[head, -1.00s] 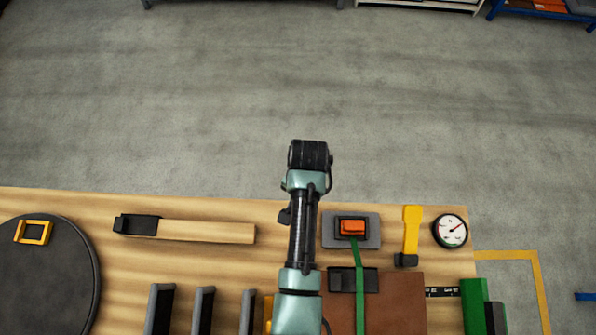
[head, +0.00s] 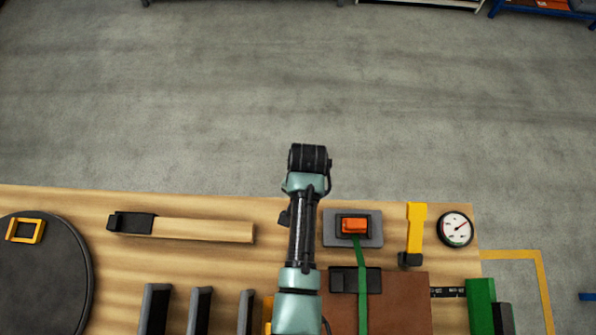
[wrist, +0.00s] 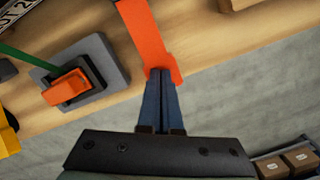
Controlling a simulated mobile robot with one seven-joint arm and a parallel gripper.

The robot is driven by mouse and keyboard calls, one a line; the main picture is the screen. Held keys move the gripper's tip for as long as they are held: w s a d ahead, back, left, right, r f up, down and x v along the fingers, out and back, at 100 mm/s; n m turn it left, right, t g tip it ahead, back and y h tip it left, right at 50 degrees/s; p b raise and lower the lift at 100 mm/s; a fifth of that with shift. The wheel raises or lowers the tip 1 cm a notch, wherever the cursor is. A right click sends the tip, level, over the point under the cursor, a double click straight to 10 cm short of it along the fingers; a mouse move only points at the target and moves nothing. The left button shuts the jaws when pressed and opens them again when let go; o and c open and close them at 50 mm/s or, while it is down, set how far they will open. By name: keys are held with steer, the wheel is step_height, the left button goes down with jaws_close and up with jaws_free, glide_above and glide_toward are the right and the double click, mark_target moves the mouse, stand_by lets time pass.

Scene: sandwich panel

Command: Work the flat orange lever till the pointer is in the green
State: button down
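The flat orange lever (wrist: 140,32) shows in the wrist view, running from the top edge down to my fingertips. In the head view my arm hides it. My gripper (wrist: 165,76) has its two blue fingers together, with the tips at the lever's near end. The lever shows on both sides of the tips, so they do not straddle it; whether they touch it I cannot tell. The round white gauge (head: 455,229) is at the right end of the bench in the head view. Its red pointer points up and right; a green band seems to lie along the lower dial.
An orange block on a grey plate (head: 333,240), with a green strap, stands beside the lever. A yellow lever (head: 416,228) stands left of the gauge. A black clamp (head: 132,222) with a wooden bar and a dark disc (head: 45,275) are at left. Floor lies beyond the bench edge.

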steer(key=shift+w+d+r, duration=0.25)
steer(key=shift+w+d, duration=0.15)
steer(key=shift+w, duration=0.25)
steer(key=shift+w+d+r, duration=0.2)
steer(key=shift+w+d, duration=0.2)
steer(key=shift+w, duration=0.25)
step_height(320, 180, up, 13)
steer(key=w+p, duration=0.1)
steer(key=shift+d, duration=0.3)
steer(key=shift+w, duration=0.15)
